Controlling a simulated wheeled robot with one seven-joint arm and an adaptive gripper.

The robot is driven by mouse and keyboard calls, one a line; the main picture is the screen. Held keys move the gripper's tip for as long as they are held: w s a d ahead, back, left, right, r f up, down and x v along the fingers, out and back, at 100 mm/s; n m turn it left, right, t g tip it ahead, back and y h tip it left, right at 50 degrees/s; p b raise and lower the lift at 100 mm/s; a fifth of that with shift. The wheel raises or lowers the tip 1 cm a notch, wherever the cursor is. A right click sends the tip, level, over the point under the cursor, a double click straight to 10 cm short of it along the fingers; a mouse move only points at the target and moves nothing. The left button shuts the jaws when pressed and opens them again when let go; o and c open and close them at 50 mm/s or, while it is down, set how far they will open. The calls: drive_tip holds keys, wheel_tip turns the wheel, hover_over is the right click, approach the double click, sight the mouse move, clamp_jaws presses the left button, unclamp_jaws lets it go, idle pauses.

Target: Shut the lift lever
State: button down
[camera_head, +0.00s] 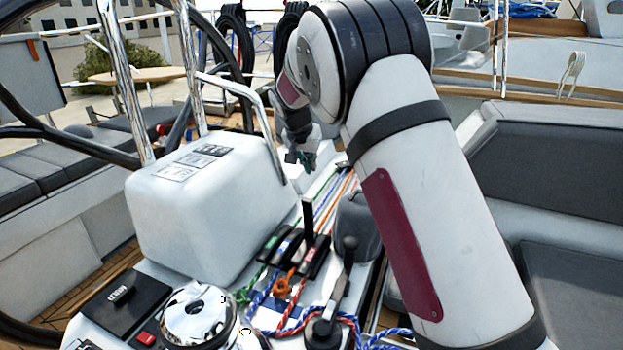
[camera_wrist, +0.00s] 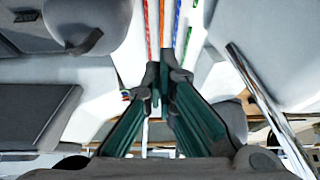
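A row of rope-clutch levers (camera_head: 290,250) with coloured labels sits on the white console. One black lever (camera_head: 308,221) in this row stands upright; the others beside it lie down. I cannot read which one is marked lift. My gripper (camera_head: 303,160) is beyond and above the row, near the ropes behind the white box, and apart from the levers. In the wrist view its dark green fingers (camera_wrist: 164,82) converge with the tips nearly together, and nothing shows held between them. No clutch lever can be made out in the wrist view.
A white box (camera_head: 210,205) stands left of the levers. A black handle with a round knob (camera_head: 345,268) and a chrome winch (camera_head: 197,313) are in front. Coloured ropes (camera_head: 335,195) run behind the clutches. A grey seat (camera_head: 575,285) is at right.

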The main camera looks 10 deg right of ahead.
wheel_tip(320, 180, down, 9)
drive_tip(key=p, duration=0.1)
drive_tip(key=shift+w+d, duration=0.2)
drive_tip(key=shift+w, duration=0.05)
idle(0.3)
drive_tip(key=shift+s+a+r, duration=0.1)
